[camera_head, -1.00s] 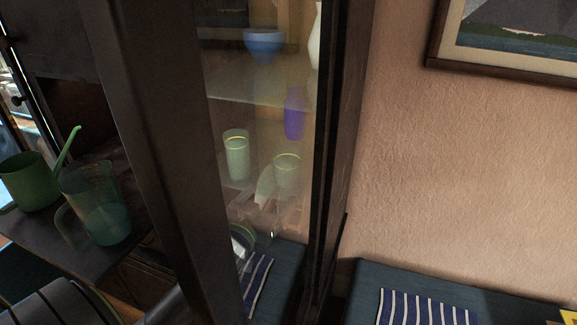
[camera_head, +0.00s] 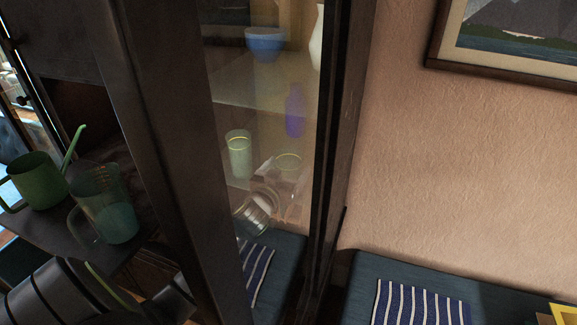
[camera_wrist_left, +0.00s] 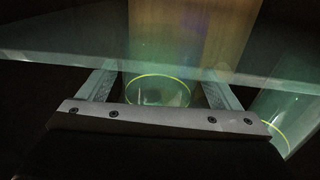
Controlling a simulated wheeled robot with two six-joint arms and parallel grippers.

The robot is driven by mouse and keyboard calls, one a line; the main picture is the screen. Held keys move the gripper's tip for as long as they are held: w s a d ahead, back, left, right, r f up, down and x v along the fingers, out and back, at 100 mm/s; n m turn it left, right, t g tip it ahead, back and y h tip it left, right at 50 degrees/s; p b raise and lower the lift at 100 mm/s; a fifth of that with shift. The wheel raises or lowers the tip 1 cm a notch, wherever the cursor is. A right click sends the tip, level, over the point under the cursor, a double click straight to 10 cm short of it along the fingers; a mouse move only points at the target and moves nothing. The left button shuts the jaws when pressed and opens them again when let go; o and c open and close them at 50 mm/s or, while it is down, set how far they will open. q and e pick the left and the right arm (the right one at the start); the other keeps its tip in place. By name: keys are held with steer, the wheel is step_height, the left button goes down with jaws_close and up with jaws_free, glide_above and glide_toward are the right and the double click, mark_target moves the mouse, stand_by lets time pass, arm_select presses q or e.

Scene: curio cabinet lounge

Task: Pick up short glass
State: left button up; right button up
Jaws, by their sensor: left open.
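Two clear glasses with yellow-green rims stand behind the cabinet's glass pane in the head view, one on the left (camera_head: 239,155) and one on the right (camera_head: 289,161). My left gripper (camera_head: 278,182) is seen through the pane, at the right glass, and covers part of its lower body. In the left wrist view, my left gripper (camera_wrist_left: 160,88) is open, with a glass rim (camera_wrist_left: 158,90) showing between its fingers. A second glass (camera_wrist_left: 284,125) is at the right there, outside the fingers. The glass bases are hidden in that view. My right gripper is not in view.
A shelf above holds a blue bowl (camera_head: 265,44); a purple vase (camera_head: 294,110) stands below it. A dark cabinet post (camera_head: 165,150) is close to my arm. A green mug (camera_head: 37,180) and a clear pitcher (camera_head: 106,205) stand on a dark surface at left.

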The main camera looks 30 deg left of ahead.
arm_select(q)
steer(key=shift+w+f, duration=0.1)
steer(key=shift+w, duration=0.5)
steer(key=c, duration=1.2)
